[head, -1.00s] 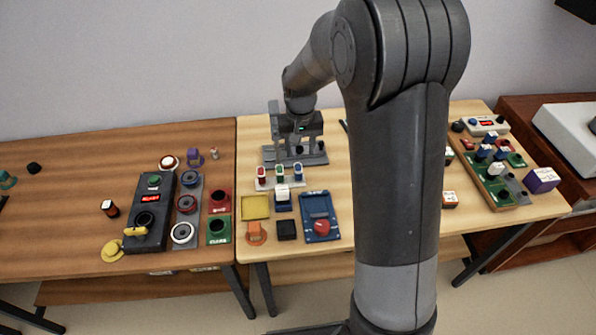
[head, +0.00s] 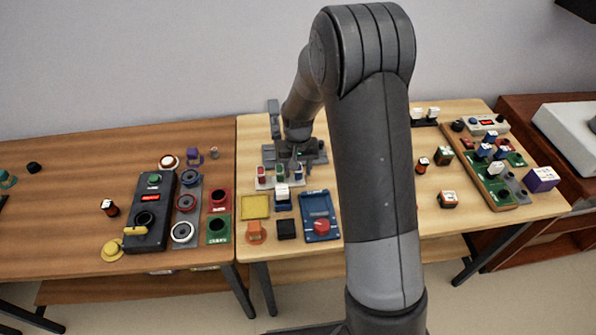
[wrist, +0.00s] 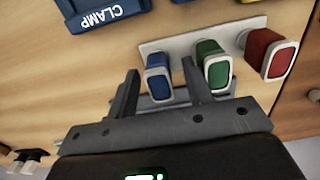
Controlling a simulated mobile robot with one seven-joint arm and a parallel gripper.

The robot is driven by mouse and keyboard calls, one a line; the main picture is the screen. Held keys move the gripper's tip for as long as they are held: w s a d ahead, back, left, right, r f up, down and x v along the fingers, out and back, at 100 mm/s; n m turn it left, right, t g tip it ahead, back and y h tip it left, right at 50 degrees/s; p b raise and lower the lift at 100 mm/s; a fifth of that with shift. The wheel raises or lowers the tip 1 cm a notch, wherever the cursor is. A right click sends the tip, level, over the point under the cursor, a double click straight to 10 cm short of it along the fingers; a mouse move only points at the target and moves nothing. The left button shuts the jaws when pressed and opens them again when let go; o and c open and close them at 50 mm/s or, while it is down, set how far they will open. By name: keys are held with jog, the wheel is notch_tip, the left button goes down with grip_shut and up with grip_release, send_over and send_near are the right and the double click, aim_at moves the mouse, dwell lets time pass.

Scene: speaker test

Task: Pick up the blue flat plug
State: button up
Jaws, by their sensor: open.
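The blue flat plug (wrist: 158,78) stands on a pale strip holder (wrist: 165,47) beside a green plug (wrist: 214,66) and a red plug (wrist: 270,55). In the head view the blue plug (head: 298,171) is at the right end of that row. My gripper (wrist: 162,72) is open. In the wrist view its fingers appear on either side of the blue plug, one between the blue and green plugs. I see no contact, and cannot tell how deep the fingers reach. In the head view my gripper (head: 290,160) is just above and behind the row, its fingertips hard to make out.
A blue clamp tray (head: 335,209) with a red knob, a yellow tray (head: 244,207) and a black block (head: 286,229) stand in front of the row. My arm hides the table's middle right.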

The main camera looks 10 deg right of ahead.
grip_shut()
dwell(0.3)
jog(key=shift+r, duration=0.1)
